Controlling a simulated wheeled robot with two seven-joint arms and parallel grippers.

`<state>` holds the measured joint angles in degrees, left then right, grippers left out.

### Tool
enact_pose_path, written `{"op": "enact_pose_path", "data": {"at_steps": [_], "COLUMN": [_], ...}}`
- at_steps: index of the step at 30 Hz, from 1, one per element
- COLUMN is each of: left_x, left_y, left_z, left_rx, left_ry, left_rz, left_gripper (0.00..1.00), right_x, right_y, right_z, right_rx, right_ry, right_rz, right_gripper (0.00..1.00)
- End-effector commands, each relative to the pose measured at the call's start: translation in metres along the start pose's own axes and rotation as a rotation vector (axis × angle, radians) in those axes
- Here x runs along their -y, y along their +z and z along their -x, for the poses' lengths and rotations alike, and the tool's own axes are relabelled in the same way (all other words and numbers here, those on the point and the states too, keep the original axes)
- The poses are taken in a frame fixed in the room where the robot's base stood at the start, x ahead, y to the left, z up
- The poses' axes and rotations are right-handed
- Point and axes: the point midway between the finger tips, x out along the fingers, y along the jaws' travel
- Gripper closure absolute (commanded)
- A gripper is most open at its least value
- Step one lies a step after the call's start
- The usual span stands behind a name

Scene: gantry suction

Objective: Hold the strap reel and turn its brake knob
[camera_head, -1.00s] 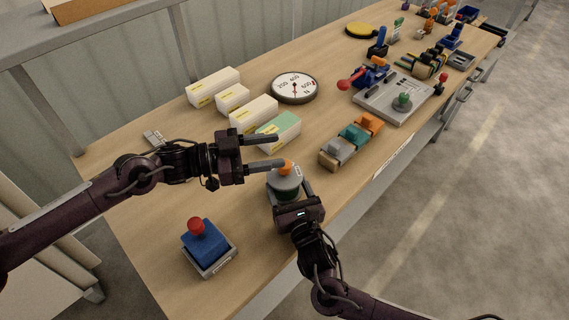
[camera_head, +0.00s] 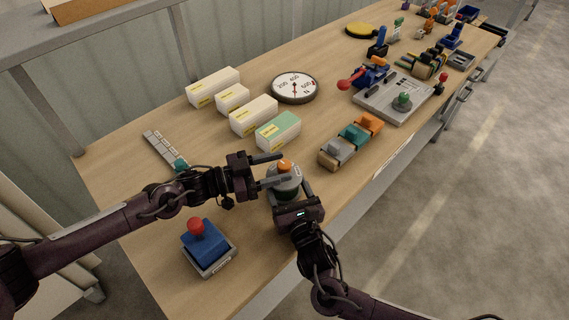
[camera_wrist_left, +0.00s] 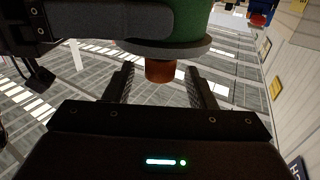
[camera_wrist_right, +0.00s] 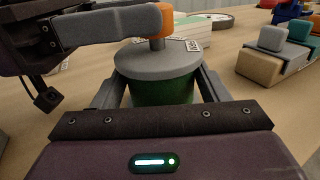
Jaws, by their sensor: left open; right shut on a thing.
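The strap reel (camera_head: 286,189) stands upright near the table's front edge, with a grey top and a green body. My right gripper (camera_wrist_right: 160,92) is shut on its green body, one finger on each side. The orange brake knob (camera_head: 285,164) sticks up from the reel's top. My left gripper (camera_head: 284,168) reaches in from the left, open, with its fingers spread on either side of the knob. In the left wrist view the knob (camera_wrist_left: 160,70) shows between the two fingers; contact cannot be told. One left finger hides part of the knob's side in the right wrist view.
A blue block with a red knob (camera_head: 206,240) stands at the near left, below my left arm. White boxes and a green-topped box (camera_head: 278,132) stand behind the reel. A tray of coloured blocks (camera_head: 351,142) lies to the right. A dial (camera_head: 294,88) lies further back.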

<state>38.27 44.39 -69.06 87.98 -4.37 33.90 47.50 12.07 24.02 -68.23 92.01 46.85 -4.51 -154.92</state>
Motion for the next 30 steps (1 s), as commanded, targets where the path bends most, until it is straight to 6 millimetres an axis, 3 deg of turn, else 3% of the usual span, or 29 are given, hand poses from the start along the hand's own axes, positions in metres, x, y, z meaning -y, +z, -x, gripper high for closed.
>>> {"op": "enact_pose_path", "data": {"at_steps": [6,16,26,30], "left_x": [0.000,0.000,0.000,0.000], "left_y": [0.000,0.000,0.000,0.000], "left_z": [-0.021,-0.024,-0.023,-0.023], "left_rx": [0.000,0.001,0.000,0.000], "left_ry": [0.000,0.000,0.000,0.004], "left_rz": [-0.001,0.000,0.000,-0.001], "left_gripper": [0.50,0.50,0.93,0.93], "right_x": [0.001,0.001,0.001,0.001], "right_y": [0.000,0.000,0.000,0.000], "right_z": [0.000,0.000,0.000,0.000], "right_rx": [0.001,0.001,0.001,0.001], "right_ry": [-0.003,-0.002,-0.002,-0.002], "right_rz": [0.000,0.000,0.000,0.000], "right_gripper": [0.82,0.82,0.82,0.82]}}
